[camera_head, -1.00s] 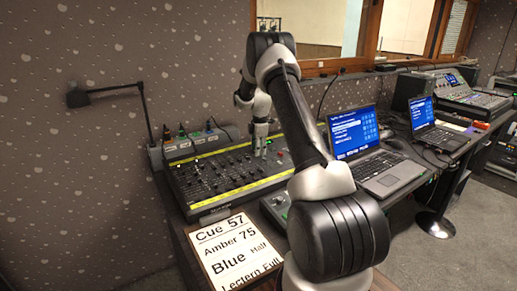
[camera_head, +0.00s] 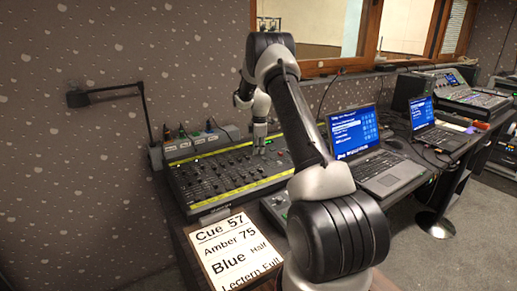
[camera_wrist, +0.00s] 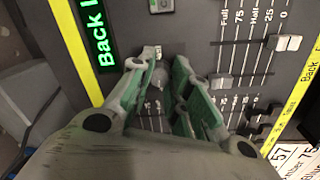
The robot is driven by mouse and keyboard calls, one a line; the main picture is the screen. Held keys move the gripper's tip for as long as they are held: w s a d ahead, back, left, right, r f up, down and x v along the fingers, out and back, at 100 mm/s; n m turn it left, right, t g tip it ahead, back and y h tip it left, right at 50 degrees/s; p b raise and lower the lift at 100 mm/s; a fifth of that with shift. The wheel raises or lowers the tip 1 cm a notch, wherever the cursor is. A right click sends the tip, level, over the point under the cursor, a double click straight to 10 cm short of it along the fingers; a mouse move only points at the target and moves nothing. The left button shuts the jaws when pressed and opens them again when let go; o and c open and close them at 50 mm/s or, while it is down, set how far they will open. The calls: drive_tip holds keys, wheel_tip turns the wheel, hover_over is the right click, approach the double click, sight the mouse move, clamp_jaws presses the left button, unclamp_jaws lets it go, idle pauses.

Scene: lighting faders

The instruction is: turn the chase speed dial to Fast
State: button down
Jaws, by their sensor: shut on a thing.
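The lighting board (camera_head: 215,205) lies on the desk, with rows of dark faders and a yellow strip along its back. My gripper (camera_head: 259,152) is low over the board's right part. In the wrist view its green-padded fingers (camera_wrist: 166,85) are shut on a small dial (camera_wrist: 160,77), one finger on each side. The dial is mostly hidden between the fingers. A small pale label shows just above it, too small to read, so I cannot tell where the dial points.
A green-lit display reading "Back" (camera_wrist: 98,35) and a grey button (camera_wrist: 161,5) are near the fingers. Faders with light caps (camera_wrist: 288,43) stand to the right. A laptop (camera_head: 385,172) is right of the board, a cue card (camera_head: 235,250) in front, a lamp (camera_head: 143,110) at left.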

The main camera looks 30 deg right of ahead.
drive_tip(key=m, duration=0.8)
drive_tip(key=shift+w+m+g, duration=0.1)
drive_tip(key=shift+m+g, duration=0.2)
drive_tip(key=shift+m, duration=0.1)
drive_tip(key=m, duration=0.3)
drive_tip(key=shift+m, duration=0.3)
drive_tip(key=m, duration=0.4)
drive_tip(key=shift+m, duration=0.3)
drive_tip(key=m, duration=0.4)
drive_tip(key=shift+w+m+g, duration=0.1)
drive_tip(key=shift+m+g, duration=0.2)
drive_tip(key=m, duration=0.4)
drive_tip(key=shift+r, duration=0.1)
drive_tip(key=m, duration=0.4)
drive_tip(key=shift+d+m+y, duration=0.1)
drive_tip(key=shift+m+y, duration=0.2)
drive_tip(key=shift+m, duration=2)
